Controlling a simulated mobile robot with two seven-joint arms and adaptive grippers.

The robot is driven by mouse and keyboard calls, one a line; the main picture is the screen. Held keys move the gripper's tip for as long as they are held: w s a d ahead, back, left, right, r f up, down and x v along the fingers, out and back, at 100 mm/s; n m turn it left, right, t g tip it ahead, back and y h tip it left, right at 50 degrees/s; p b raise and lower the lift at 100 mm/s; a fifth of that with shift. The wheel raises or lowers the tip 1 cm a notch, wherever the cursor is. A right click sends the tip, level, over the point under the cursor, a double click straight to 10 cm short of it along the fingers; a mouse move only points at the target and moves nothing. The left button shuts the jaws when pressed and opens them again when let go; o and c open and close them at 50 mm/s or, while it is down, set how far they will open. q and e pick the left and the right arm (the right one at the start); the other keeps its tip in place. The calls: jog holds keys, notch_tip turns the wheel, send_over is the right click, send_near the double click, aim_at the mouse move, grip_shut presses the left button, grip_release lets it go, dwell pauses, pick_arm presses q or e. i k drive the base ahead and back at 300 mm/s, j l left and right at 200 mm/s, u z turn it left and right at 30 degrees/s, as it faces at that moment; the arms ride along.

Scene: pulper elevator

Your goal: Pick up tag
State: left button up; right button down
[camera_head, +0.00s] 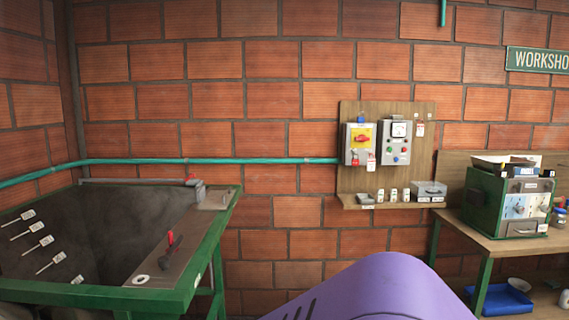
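Several tags are in view, and I cannot tell which one the task means. One small white tag with red at its top (371,162) hangs at the lower right of the grey box with a red and yellow switch (359,142). Another red and white tag (419,129) hangs on the wooden board (389,112), right of the control box with a dial (396,142). Several white tag-like pieces with stems (39,244) show on the dark basin at the left. Neither of my grippers is in view.
A small shelf (356,205) under the board holds small white items and a grey box (429,191). A green-framed basin (185,294) stands left, with a red-handled tool (170,247) on its ledge. A workbench (500,243) with a green machine (485,202) stands right. A large purple shape fills the bottom centre.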

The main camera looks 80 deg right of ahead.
aim_at(371, 162)
jog(key=z, duration=3.2)
jog(key=i+z, duration=0.15)
jog(key=i, duration=0.25)
jog(key=i+j+z, duration=0.15)
jog(key=i, duration=0.25)
jog(key=i+j+z, duration=0.15)
jog(key=i, duration=0.2)
